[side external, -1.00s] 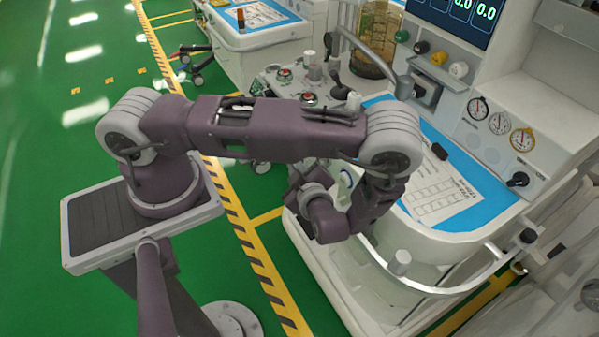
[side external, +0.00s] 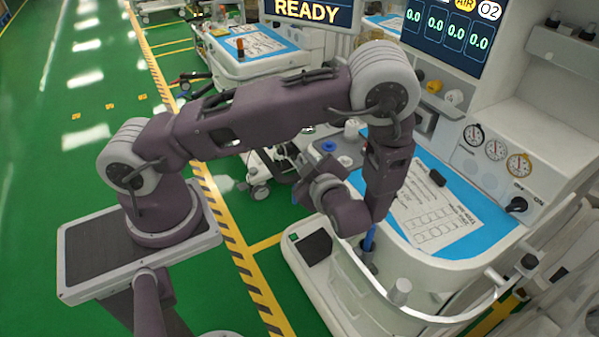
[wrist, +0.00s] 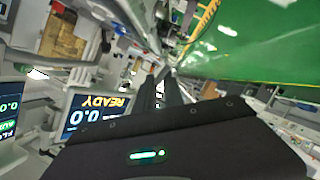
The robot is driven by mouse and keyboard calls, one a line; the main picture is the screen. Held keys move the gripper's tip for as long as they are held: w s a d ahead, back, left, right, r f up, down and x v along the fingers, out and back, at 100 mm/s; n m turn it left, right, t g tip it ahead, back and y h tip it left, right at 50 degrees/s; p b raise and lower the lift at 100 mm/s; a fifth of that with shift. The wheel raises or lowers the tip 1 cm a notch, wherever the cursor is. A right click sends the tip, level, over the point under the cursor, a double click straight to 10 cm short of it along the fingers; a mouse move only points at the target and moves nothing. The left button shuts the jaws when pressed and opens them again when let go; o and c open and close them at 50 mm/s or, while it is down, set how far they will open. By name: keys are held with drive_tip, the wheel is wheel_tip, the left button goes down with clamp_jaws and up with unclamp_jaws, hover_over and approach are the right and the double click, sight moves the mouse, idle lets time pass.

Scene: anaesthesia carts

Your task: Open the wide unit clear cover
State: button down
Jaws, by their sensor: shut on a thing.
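My gripper (wrist: 163,88) shows in the wrist view as two dark fingers, close together and running away from the camera. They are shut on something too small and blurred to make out. In the side view my gripper is hidden behind my own wrist. I cannot pick out a clear cover for certain in either current view; my forearm and elbow block the area beside the monitor where an amber clear cylinder showed earlier.
The white cart has a blue top with a paper form (side external: 435,215) and a curved rail (side external: 440,318). Gauges (side external: 496,149) and a monitor (side external: 445,35) stand behind it. A READY screen (side external: 308,10) is at the back; it also shows in the wrist view (wrist: 92,112). Green floor lies left.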

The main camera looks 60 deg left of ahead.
drive_tip(key=w, duration=0.1)
drive_tip(key=w+r, duration=0.1)
drive_tip(key=w, duration=0.1)
drive_tip(key=shift+w+d+r+t, duration=0.1)
drive_tip(key=shift+d+r+t, duration=0.1)
drive_tip(key=shift+t, duration=0.1)
drive_tip(key=shift+w+d+r, duration=0.1)
drive_tip(key=shift+w+r, duration=0.1)
drive_tip(key=shift+w, duration=0.55)
drive_tip(key=shift+w+r, duration=0.15)
drive_tip(key=shift+w, duration=0.7)
drive_tip(key=c, duration=1.6)
unclamp_jaws()
drive_tip(key=shift+o, duration=0.2)
drive_tip(key=r+v, duration=0.1)
drive_tip(key=v, duration=0.6)
drive_tip(key=shift+s, duration=0.3)
drive_tip(key=shift+a, duration=0.25)
